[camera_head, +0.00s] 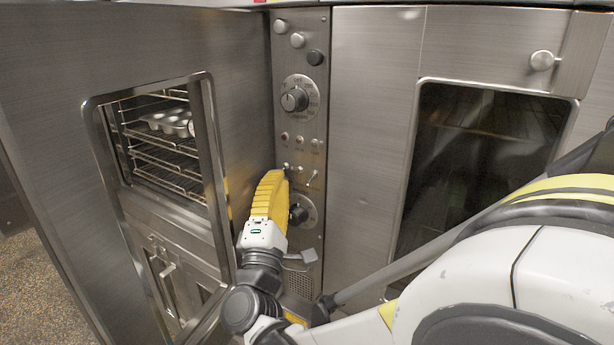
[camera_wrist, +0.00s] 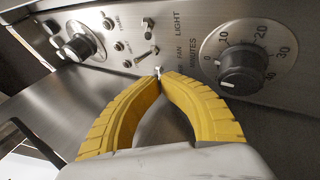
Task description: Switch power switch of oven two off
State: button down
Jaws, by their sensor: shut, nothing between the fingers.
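A metal oven control panel (camera_head: 325,110) stands upright between two oven doors. Its row of small toggle switches also shows in the wrist view: one by the word LIGHT (camera_wrist: 148,25), one by FAN (camera_wrist: 146,57), and a third toggle (camera_wrist: 158,71) whose label is hidden. No power label or oven number is readable. My gripper (camera_wrist: 163,76) is shut and empty, its yellow fingertips right at the third toggle; I cannot tell whether they touch it. In the head view my gripper (camera_head: 284,173) hides part of the row's lower left.
A timer dial (camera_wrist: 245,65) lies close right of the fingers in the wrist view. A temperature dial (camera_head: 295,98) and small lamps sit higher on the panel. The left oven door (camera_head: 235,80) angles beside my gripper. The right oven door (camera_head: 375,100) has a dark window.

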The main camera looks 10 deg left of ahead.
jog(key=c, duration=1.9)
grip_release()
jog(key=shift+w, duration=0.1)
jog(key=shift+w+d, duration=0.1)
jog(key=v, duration=1.2)
